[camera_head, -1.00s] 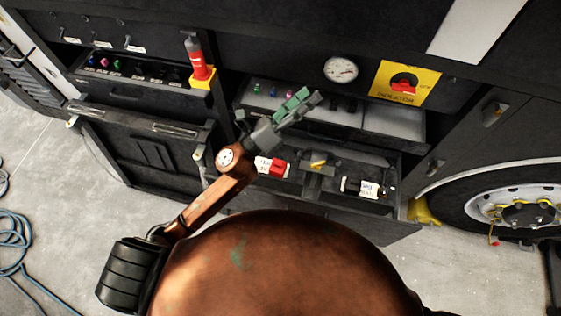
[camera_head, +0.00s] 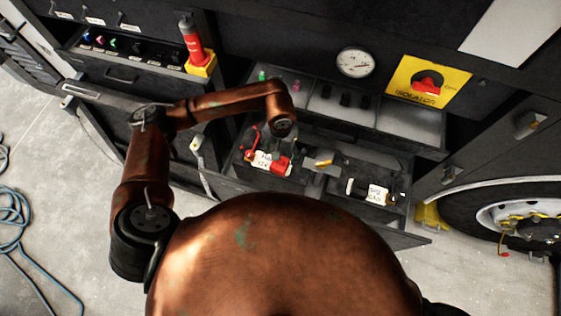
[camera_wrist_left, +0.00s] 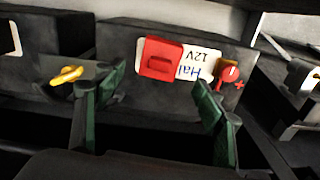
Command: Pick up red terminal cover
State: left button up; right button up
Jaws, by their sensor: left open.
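The red terminal cover (camera_head: 281,164) is a small red block on a white-labelled dark battery (camera_head: 240,172) in the open lower compartment. In the left wrist view the cover (camera_wrist_left: 160,58) sits at the left end of the upside-down "12V" label. A round red terminal (camera_wrist_left: 230,75) with a plus mark is at the other end. My left gripper (camera_wrist_left: 160,84) is open and empty, its green-padded fingers spread either side of the cover in that view, apart from it. In the head view my wrist hangs just above the battery and mostly hides the fingers. My right gripper is not in view.
A yellow-handled switch (camera_head: 322,163) stands beside the battery, with another labelled battery (camera_head: 375,192) farther right. The upper tray (camera_head: 385,118), gauge (camera_head: 355,62) and yellow isolator plate (camera_head: 428,80) are above. A red-and-yellow cylinder (camera_head: 194,45) stands at upper left.

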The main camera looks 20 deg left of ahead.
aim_at(280, 161)
pick_arm(q)
notch_tip(280, 161, down, 7)
jog(key=shift+r, duration=0.2)
jog(key=shift+c, duration=0.5)
jog(key=c, duration=1.1)
